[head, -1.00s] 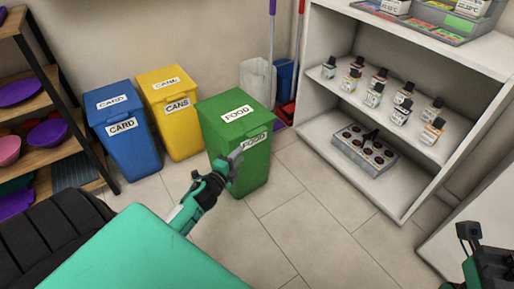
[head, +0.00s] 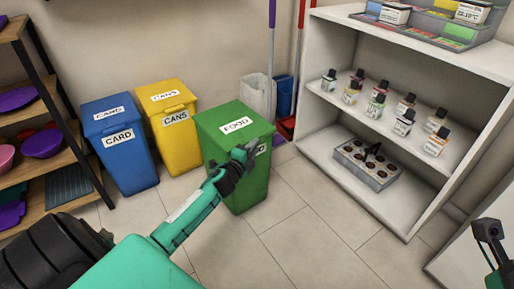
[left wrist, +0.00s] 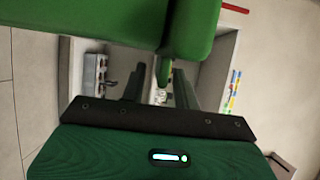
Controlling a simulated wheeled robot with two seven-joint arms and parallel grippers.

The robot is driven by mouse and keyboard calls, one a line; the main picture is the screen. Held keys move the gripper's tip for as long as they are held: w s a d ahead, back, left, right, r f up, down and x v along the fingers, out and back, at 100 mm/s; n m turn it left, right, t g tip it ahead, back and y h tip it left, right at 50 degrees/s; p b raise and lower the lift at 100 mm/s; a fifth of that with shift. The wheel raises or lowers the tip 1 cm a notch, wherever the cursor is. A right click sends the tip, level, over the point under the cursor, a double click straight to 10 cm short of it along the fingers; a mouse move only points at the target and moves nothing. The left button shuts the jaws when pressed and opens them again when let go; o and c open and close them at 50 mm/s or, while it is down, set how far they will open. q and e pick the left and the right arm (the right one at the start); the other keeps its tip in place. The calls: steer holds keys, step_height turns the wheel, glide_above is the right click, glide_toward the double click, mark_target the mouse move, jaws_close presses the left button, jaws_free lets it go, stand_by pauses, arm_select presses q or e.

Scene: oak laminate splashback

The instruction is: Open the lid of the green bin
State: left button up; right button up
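The green bin (head: 237,180), labelled FOOD, stands on the floor with its lid (head: 232,121) shut. My left gripper (head: 250,149) is at the lid's front right edge, covering part of the front label. In the left wrist view the bin's green body (left wrist: 110,18) fills the top. There the left gripper (left wrist: 160,85) has its two dark fingers apart, with a narrow green piece of the bin showing between them. I cannot tell whether they touch it. My right gripper (head: 488,230) is partly in view at the lower right; its fingers are not clear.
A yellow CANS bin (head: 175,130) and a blue CARD bin (head: 122,150) stand left of the green bin. A white shelf unit (head: 330,105) with bottles is on the right. A wooden rack (head: 70,130) is at far left. Tiled floor (head: 290,230) in front is clear.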

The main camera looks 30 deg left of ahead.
arm_select(q)
steer(key=shift+w, duration=1.3)
jaws_close()
